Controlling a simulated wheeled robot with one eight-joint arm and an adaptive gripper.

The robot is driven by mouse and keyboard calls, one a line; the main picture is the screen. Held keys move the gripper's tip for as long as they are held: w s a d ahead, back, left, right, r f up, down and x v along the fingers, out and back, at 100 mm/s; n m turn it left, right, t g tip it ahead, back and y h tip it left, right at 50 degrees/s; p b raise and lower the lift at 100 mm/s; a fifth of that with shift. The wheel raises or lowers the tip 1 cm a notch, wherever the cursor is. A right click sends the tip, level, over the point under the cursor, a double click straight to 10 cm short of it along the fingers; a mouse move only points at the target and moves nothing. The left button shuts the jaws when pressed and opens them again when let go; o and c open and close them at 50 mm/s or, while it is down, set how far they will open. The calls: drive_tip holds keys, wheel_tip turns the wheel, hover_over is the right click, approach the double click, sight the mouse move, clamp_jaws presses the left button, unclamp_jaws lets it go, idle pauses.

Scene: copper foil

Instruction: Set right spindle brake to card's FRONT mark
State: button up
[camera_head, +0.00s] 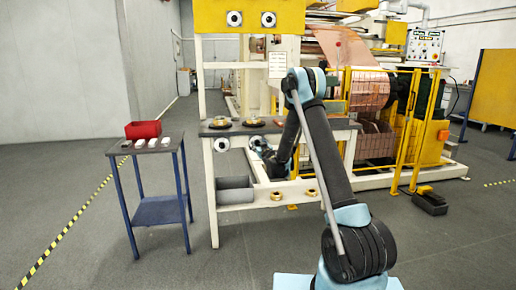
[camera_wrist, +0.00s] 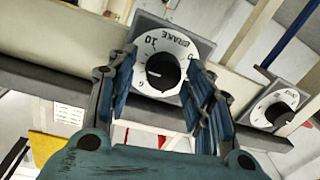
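A brake dial with a white face and black knob (camera_wrist: 163,72) shows in the wrist view, with "BRAKE" and "10" printed on it. A pale pointer line is on the knob's left side. My gripper (camera_wrist: 160,85) is open, with one finger on each side of this knob; contact cannot be told. A second dial (camera_wrist: 273,108) is at the right. In the head view, the left dial (camera_head: 221,144) is on the bench front, and my gripper (camera_head: 268,156) is at the right one, partly hidden. A white card (camera_head: 278,64) hangs on the bench's upright; its text is too small to read.
The bench top (camera_head: 235,129) holds two brass-coloured rings. A grey bin (camera_head: 235,190) and more rings sit on its lower shelf. A blue side table (camera_head: 158,147) with a red bin (camera_head: 143,129) stands left. A yellow guard (camera_head: 410,130) and copper foil machine are right. The front-left floor is clear.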

drive_tip(key=c, duration=0.7)
drive_tip(key=shift+d, duration=0.1)
drive_tip(key=shift+d+n, duration=0.1)
drive_tip(key=shift+n, duration=0.7)
drive_tip(key=o, duration=1.1)
drive_tip(key=shift+s, duration=0.1)
